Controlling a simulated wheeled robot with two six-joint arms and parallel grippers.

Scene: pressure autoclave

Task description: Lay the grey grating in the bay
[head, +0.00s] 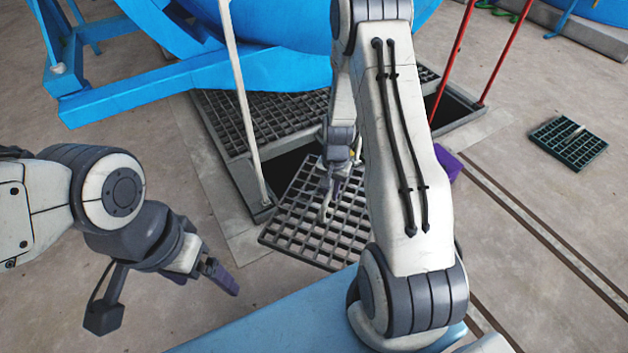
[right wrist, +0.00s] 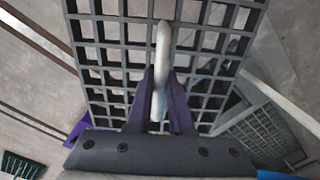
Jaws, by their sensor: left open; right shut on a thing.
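The grey grating (head: 300,228) is a square-holed panel with a pale upright bar handle. My right gripper (right wrist: 162,95) is shut on that handle (right wrist: 162,60), its purple fingers on either side. The grating lies at the near side of the bay (head: 288,172), overlapping its near edge in the head view; I cannot tell whether it touches the floor. The bay is a dark framed opening, partly hidden by my right arm and the grating. My left gripper (head: 207,279) is open and empty at the left, away from the grating.
Another grating (head: 262,118) is fitted behind the bay, beneath a blue vessel frame (head: 190,85). A white post (head: 243,110) and red posts (head: 506,55) stand around the opening. A dark green grating (head: 568,142) lies on the right floor. A purple object (head: 447,163) shows beside my right arm.

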